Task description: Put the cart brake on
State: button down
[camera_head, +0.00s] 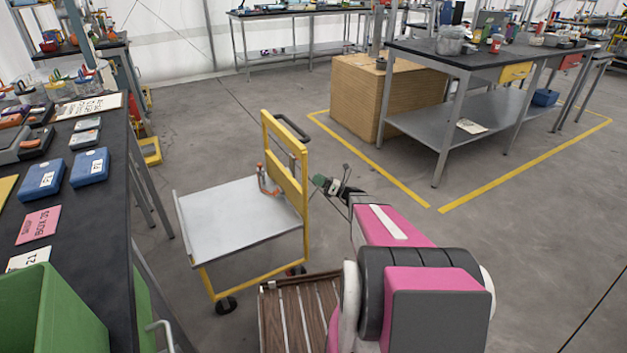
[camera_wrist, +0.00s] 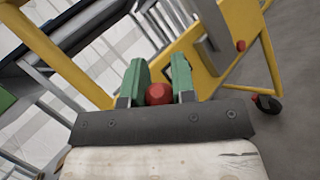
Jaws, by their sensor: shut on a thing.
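The cart (camera_head: 235,222) has a flat grey deck, a yellow frame and an upright yellow end with a dark handle. Its yellow frame also shows in the wrist view (camera_wrist: 262,62). My gripper (camera_head: 320,182) is at the outer side of the upright end. In the wrist view, its green fingers (camera_wrist: 159,88) are shut on a red round knob (camera_wrist: 159,94). The stem behind this knob is hidden, so I cannot tell how the brake is set. A smaller red knob (camera_wrist: 240,46) shows further right on the frame. A black caster (camera_wrist: 267,104) is below.
A dark table (camera_head: 110,165) with blue boxes and a green bin (camera_head: 55,310) stands on the left. A workbench (camera_head: 465,125) and a wooden crate (camera_head: 370,92) stand behind yellow floor lines. The floor between the cart and the workbench is clear.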

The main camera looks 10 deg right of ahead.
jog(key=shift+w+d+f+m+t+y, duration=0.15)
jog(key=shift+d+f+m+t, duration=0.45)
jog(key=shift+m, duration=0.3)
jog(key=shift+w+d+f+m+t+y, duration=0.15)
jog(key=shift+d+f+m+t, duration=0.35)
jog(key=shift+m+t, duration=0.3)
jog(key=c, duration=0.9)
grip_release()
jog(key=shift+c, duration=0.2)
jog(key=shift+d, duration=0.1)
jog(key=v, duration=1)
jog(key=shift+s+d+f, duration=0.15)
jog(key=shift+d, duration=0.15)
